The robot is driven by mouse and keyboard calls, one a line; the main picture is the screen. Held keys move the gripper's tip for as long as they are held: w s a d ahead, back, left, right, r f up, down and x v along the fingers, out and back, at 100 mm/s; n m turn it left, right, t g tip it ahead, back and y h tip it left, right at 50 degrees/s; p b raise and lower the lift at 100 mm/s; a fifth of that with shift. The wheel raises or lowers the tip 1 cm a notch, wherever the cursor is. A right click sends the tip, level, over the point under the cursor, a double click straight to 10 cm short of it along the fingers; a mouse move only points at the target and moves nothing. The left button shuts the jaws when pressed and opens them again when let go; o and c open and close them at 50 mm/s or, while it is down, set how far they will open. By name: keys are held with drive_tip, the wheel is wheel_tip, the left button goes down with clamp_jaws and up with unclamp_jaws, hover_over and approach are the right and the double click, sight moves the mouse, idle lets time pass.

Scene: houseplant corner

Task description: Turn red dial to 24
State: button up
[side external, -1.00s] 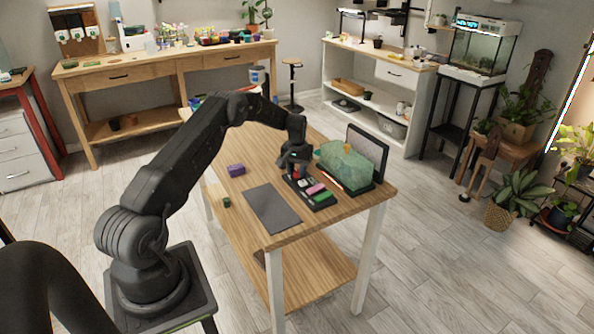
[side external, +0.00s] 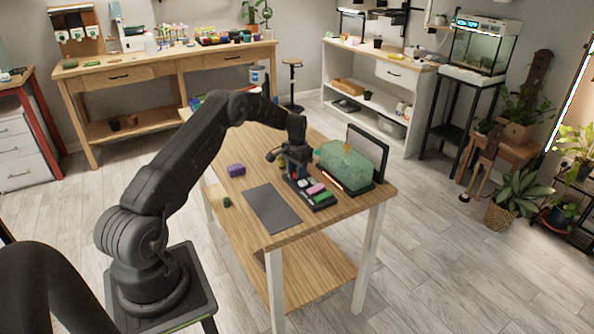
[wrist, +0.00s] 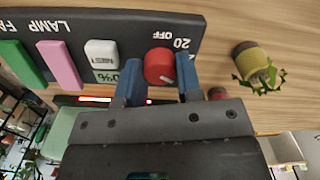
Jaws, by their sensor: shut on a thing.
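The red dial (wrist: 160,66) sits on a dark control panel (wrist: 120,24), with a white mark low on its left side. "OFF" and "20" are printed beside it, and another label is partly covered by a finger. My gripper (wrist: 158,82) has its two blue fingers on either side of the dial, shut on it. The panel also carries a white button (wrist: 101,48), a pink button (wrist: 60,63) and a green button (wrist: 22,62).
A green translucent case (side external: 344,165) and a dark upright screen (side external: 369,152) stand close beside the panel. A grey mat (side external: 272,208), a purple block (side external: 236,170) and a small green item (side external: 227,202) lie to the left. A yellowish pot (wrist: 247,56) is near the dial.

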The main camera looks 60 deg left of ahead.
drive_tip(key=shift+r, duration=0.1)
drive_tip(key=o, duration=0.7)
drive_tip(key=shift+c, duration=0.2)
wheel_tip(320, 180, up, 14)
